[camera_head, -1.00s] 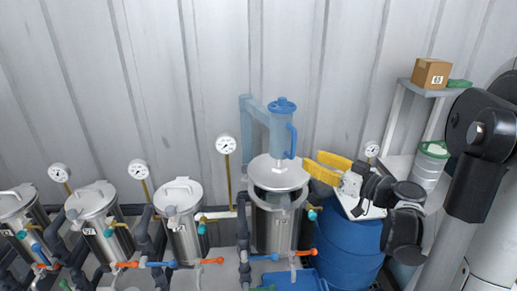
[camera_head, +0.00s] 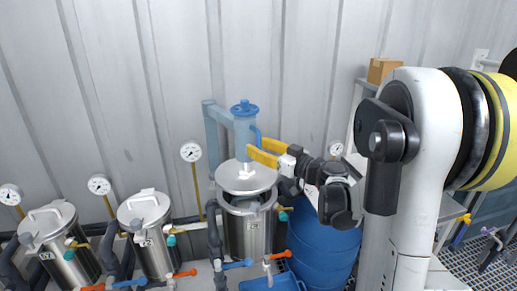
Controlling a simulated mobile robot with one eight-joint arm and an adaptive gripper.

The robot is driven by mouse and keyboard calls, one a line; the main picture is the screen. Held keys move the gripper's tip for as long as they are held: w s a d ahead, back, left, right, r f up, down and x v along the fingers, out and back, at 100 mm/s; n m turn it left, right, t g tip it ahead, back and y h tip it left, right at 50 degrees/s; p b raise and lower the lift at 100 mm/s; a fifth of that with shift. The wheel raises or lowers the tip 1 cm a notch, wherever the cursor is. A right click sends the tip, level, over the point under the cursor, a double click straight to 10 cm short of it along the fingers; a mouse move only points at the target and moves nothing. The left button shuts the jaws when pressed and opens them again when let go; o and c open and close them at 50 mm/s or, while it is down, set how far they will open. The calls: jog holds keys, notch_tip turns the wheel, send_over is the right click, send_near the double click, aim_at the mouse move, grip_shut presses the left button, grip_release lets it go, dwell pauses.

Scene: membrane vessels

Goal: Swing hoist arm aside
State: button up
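The blue hoist arm (camera_head: 221,116) reaches from the back to a blue cylinder with a round cap (camera_head: 245,108) and a side handle (camera_head: 257,134). Below it hangs a round steel lid (camera_head: 240,181), raised above the open steel vessel (camera_head: 247,236). My gripper (camera_head: 256,147) comes in from the right. Its two yellow fingers are apart, with their tips at the lower end of the handle. I cannot tell whether they touch it or whether it lies between them.
Closed vessels (camera_head: 146,236) stand in a row to the left, with gauges (camera_head: 191,152) and coloured valve levers. A blue barrel (camera_head: 322,245) stands under my gripper's wrist. A shelf with a cardboard box (camera_head: 383,70) is behind my arm. A corrugated wall closes off the back.

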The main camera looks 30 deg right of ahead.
jog(key=shift+c, duration=0.4)
grip_shut()
